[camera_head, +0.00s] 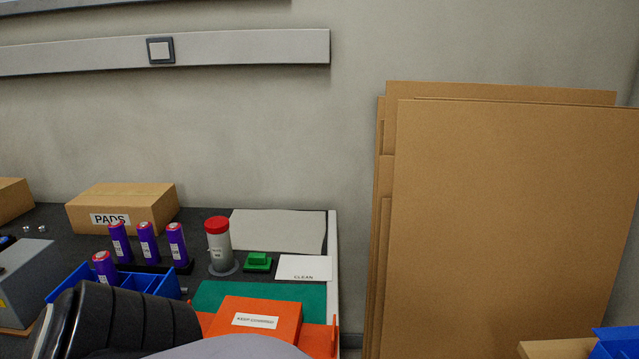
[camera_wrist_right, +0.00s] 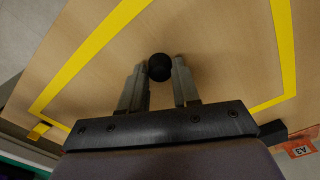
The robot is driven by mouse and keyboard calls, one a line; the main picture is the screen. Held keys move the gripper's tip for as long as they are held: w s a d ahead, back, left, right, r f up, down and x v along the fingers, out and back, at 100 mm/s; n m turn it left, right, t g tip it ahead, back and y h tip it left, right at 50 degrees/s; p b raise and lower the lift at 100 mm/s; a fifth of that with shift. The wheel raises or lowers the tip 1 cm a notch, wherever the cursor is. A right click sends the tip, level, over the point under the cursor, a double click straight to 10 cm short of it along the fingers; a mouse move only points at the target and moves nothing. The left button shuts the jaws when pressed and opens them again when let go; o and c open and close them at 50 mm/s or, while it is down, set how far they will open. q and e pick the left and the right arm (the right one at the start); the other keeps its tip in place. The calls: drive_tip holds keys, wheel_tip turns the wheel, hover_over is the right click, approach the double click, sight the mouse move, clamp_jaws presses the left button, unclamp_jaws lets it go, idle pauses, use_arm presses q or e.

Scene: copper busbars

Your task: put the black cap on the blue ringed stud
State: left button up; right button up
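The black cap (camera_wrist_right: 159,67) shows as a round dark ball in the right wrist view. My right gripper (camera_wrist_right: 160,70) has its two grey fingers against the cap's left and right sides, shut on it. Behind the cap is a wooden board surface (camera_wrist_right: 215,50) with yellow tape lines. How high the cap is above it I cannot tell. The blue ringed stud is not seen in either view. My left gripper is not in view.
In the head view a dark bench holds a PADS box (camera_head: 120,205), purple cylinders (camera_head: 147,243), a red-capped bottle (camera_head: 218,245), blue bins (camera_head: 150,282) and an orange box (camera_head: 255,322). Cardboard sheets (camera_head: 510,210) stand at the right. An A3 label (camera_wrist_right: 301,150) shows in the wrist view.

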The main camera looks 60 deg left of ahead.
drive_tip(key=shift+r, duration=0.1)
drive_tip(key=shift+r+p, duration=1.55)
drive_tip(key=shift+r, duration=0.85)
